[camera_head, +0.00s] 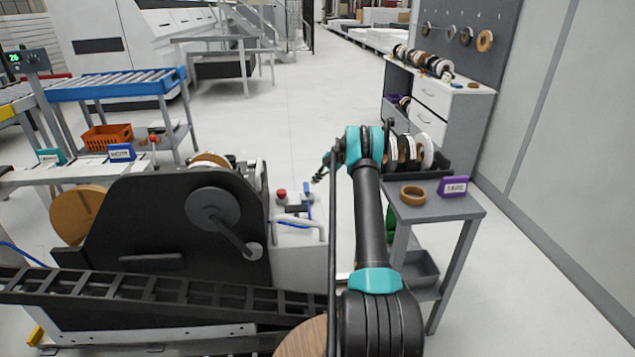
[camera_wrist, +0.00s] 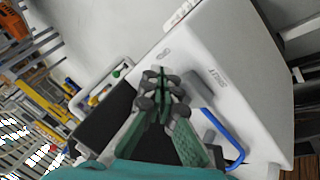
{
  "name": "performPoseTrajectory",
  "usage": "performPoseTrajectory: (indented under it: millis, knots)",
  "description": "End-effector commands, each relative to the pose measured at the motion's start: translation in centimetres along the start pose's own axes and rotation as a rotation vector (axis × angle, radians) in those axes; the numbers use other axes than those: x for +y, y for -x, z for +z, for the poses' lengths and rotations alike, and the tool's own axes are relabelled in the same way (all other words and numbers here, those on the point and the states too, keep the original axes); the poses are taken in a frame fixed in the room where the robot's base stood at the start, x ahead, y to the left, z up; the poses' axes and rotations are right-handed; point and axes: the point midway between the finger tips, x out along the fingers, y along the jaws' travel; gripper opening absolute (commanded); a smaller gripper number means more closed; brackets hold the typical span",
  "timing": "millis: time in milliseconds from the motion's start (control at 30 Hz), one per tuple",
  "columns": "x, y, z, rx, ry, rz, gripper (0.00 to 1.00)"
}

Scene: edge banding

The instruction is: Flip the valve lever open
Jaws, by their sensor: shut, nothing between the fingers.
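The valve lever is a thin blue bar on a white machine housing. It shows in the head view (camera_head: 307,199) just left of and below my gripper, and in the wrist view (camera_wrist: 234,142) as a bent blue bar right of the fingers. My gripper (camera_wrist: 162,78) is shut and empty, over the white housing (camera_wrist: 255,85). It also shows small in the head view (camera_head: 318,178). Printed lettering that reads like "SHUT" (camera_wrist: 217,78) is on the housing above the lever. I cannot tell whether the fingers touch anything.
A red knob (camera_head: 282,193) stands beside the lever. A large black machine cover (camera_head: 150,230) is on the left. A grey side table (camera_head: 450,206) with a brown tape roll (camera_head: 413,195) and a purple-framed sign (camera_head: 453,186) is on the right.

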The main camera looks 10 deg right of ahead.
Motion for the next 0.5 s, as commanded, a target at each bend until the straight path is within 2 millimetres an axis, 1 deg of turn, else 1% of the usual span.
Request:
performPoseTrajectory:
  millis: [200, 500]
  knots:
    - [0.50, -0.41, -0.21, 0.000, 0.001, 0.000, 0.00]
    - [0.72, -0.61, -0.34, 0.000, 0.001, 0.000, 0.00]
